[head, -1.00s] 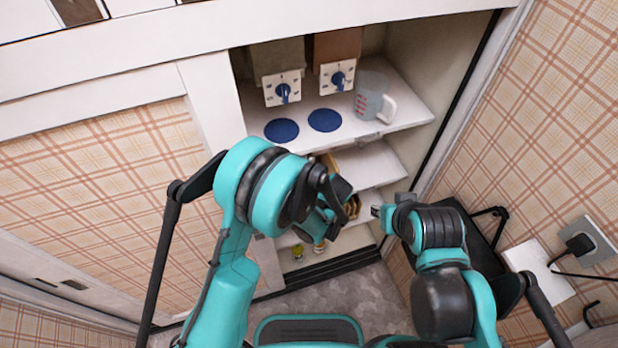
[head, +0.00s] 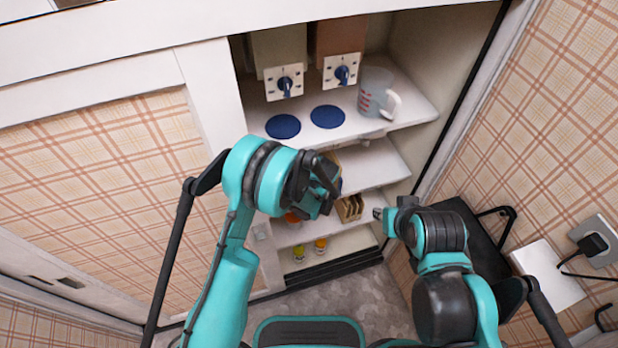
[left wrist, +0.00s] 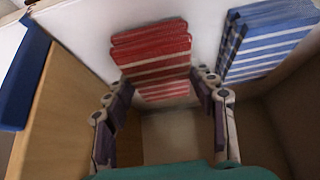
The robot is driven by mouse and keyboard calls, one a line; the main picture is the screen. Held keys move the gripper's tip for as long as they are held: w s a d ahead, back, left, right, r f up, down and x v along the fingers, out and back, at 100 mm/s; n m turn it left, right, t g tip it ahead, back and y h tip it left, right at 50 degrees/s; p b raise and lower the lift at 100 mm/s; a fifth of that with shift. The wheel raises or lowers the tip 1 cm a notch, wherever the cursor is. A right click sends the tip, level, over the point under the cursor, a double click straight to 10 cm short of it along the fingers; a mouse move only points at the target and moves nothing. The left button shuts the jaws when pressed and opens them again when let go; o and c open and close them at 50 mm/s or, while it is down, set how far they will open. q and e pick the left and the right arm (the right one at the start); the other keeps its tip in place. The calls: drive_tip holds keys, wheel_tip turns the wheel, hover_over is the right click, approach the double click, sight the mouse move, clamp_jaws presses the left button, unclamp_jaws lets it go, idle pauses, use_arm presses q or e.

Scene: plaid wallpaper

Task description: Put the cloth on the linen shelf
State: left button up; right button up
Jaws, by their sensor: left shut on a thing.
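In the left wrist view a red cloth with white stripes (left wrist: 152,55) sits between the fingertips of my left gripper (left wrist: 163,82), which is shut on it. A blue cloth with white stripes (left wrist: 262,40) lies to the right, apart from it, against a white surface. In the head view my left gripper (head: 328,188) is in front of the middle shelves, and the arm hides the cloths. The linen shelf cannot be told for sure from the other shelves (head: 372,165). My right gripper (head: 384,214) is at the right of the shelves; its fingers are too small to read.
The top shelf holds a measuring jug (head: 376,95), two blue discs (head: 283,126) and two dial panels (head: 284,82). A wooden rack (head: 350,208) stands lower, above small jars (head: 320,246). A wooden panel (left wrist: 55,110) is close left of my left gripper.

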use_arm(q)
drive_tip(key=shift+f, duration=0.2)
drive_tip(key=o, duration=1.1)
drive_tip(key=shift+o, duration=0.2)
drive_tip(key=shift+r, duration=0.1)
drive_tip(key=shift+r, duration=0.15)
drive_tip(key=p+v, duration=0.1)
drive_tip(key=v, duration=0.1)
drive_tip(key=shift+s+d+r, duration=0.1)
drive_tip(key=shift+s+r, duration=0.05)
drive_tip(key=shift+r, duration=0.2)
drive_tip(key=s+d+p, duration=0.1)
drive_tip(key=s+d, duration=0.2)
drive_tip(key=s, duration=0.8)
drive_tip(key=shift+s+d+p, duration=0.3)
drive_tip(key=shift+s+d, duration=0.05)
